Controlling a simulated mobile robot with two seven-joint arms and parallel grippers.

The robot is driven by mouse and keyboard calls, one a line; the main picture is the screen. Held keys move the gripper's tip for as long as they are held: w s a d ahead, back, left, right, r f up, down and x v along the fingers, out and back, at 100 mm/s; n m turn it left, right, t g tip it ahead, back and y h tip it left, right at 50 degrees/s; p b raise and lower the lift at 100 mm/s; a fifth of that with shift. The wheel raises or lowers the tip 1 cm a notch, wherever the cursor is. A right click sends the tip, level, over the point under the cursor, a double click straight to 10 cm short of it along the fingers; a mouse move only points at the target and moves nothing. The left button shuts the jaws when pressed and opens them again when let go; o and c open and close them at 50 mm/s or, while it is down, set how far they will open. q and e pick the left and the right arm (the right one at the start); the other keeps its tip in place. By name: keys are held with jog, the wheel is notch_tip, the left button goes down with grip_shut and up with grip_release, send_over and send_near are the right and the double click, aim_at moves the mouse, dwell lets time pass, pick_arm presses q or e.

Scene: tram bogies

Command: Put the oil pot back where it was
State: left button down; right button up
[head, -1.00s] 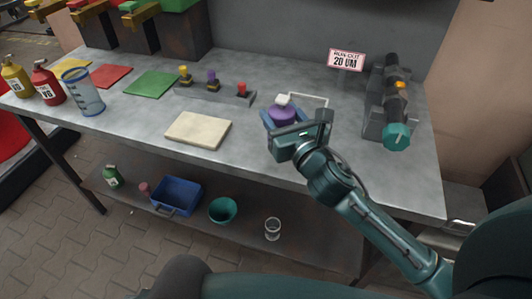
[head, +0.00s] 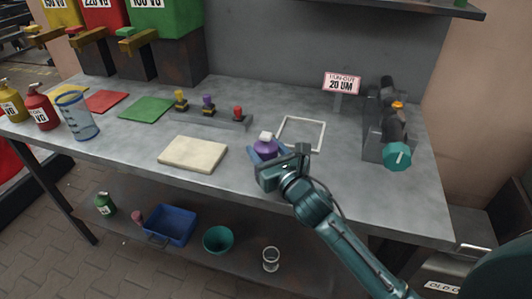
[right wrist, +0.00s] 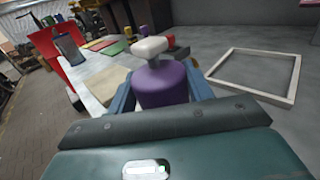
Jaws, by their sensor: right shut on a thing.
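The oil pot, purple with a white top (head: 265,147), is between the fingers of my right gripper (head: 267,158), which is shut on it. In the right wrist view the pot (right wrist: 161,85) stands roughly upright between the two blue fingers. A white square frame (head: 302,133) lies flat and empty on the grey bench, just behind and to the right of the pot; it also shows in the right wrist view (right wrist: 288,99). I cannot tell whether the pot touches the bench. My left gripper is not in view.
A cream board (head: 193,153) lies left of the pot. A rack with coloured knobs (head: 215,117) stands behind it. A run-out sign (head: 342,83) and a dark device with a teal knob (head: 397,155) are at the right.

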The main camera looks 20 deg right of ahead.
jog(key=shift+f, duration=0.2)
jog(key=o, duration=1.1)
jog(key=shift+c, duration=0.2)
jog(key=shift+s+r, duration=0.1)
jog(key=shift+s, duration=0.1)
jog(key=s+d, duration=0.2)
jog(key=s, duration=0.9)
jog(key=shift+s+d, duration=0.15)
jog(key=shift+s, duration=0.05)
